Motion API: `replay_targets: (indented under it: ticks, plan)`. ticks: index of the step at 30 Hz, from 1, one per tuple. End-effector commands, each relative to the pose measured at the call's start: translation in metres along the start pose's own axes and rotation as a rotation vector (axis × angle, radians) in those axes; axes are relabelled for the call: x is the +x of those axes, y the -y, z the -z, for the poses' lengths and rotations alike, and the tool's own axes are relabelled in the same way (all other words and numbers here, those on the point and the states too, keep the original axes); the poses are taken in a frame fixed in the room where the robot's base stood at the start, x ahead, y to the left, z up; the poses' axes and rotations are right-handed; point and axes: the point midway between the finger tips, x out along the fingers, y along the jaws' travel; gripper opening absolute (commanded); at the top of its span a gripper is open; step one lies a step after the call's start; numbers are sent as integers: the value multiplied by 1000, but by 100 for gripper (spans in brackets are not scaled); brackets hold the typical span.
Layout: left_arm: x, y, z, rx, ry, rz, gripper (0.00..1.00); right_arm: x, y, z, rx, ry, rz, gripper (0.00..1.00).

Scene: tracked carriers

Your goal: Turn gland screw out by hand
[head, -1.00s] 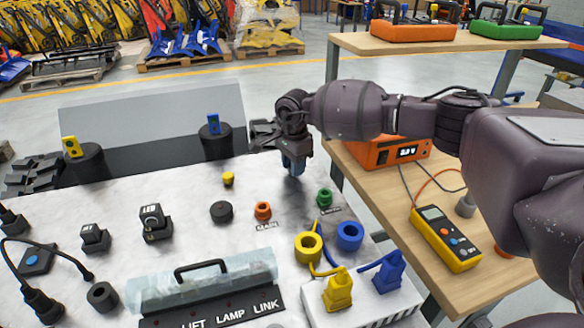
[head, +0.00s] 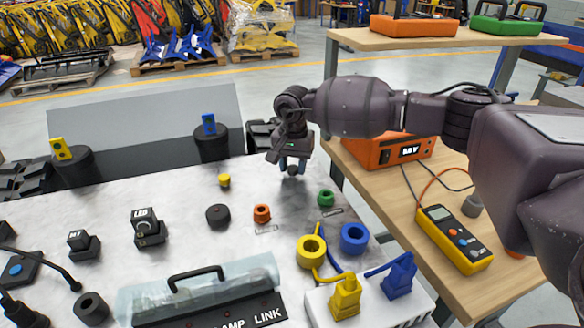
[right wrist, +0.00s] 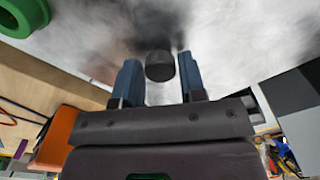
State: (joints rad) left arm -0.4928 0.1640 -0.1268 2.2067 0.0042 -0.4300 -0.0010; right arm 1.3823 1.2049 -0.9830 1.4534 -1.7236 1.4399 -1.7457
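A small dark cylinder, seemingly the gland screw (right wrist: 160,66), stands between the two blue fingers of my right gripper (right wrist: 161,80) in the right wrist view. A narrow gap shows on each side of it, so the fingers are open around it and apart from it. In the head view my right gripper (head: 292,163) points down at the far right part of the pale table, low over the top. The dark screw (head: 292,171) is partly hidden between its fingers there. My left gripper is not in view.
Blue and yellow plugs (head: 345,297) sit in front. A wooden bench with an orange meter (head: 400,150) is at right.

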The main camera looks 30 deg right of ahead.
Motion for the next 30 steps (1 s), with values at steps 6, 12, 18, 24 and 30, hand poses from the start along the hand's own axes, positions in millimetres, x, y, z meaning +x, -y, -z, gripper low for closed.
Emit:
replay_targets:
  ticks: [6, 12, 18, 24, 30]
  plan:
    - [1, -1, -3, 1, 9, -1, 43, 1, 0, 0, 1, 1, -1, 55]
    - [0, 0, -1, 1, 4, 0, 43, 0, 0, -1, 32, 1, 0, 55]
    - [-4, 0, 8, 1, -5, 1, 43, -6, 0, -1, 291, -1, 5, 55]
    - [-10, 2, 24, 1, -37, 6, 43, -6, 0, -1, 573, -2, 5, 55]
    - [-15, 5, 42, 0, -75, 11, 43, -4, 0, 0, 812, 0, 4, 55]
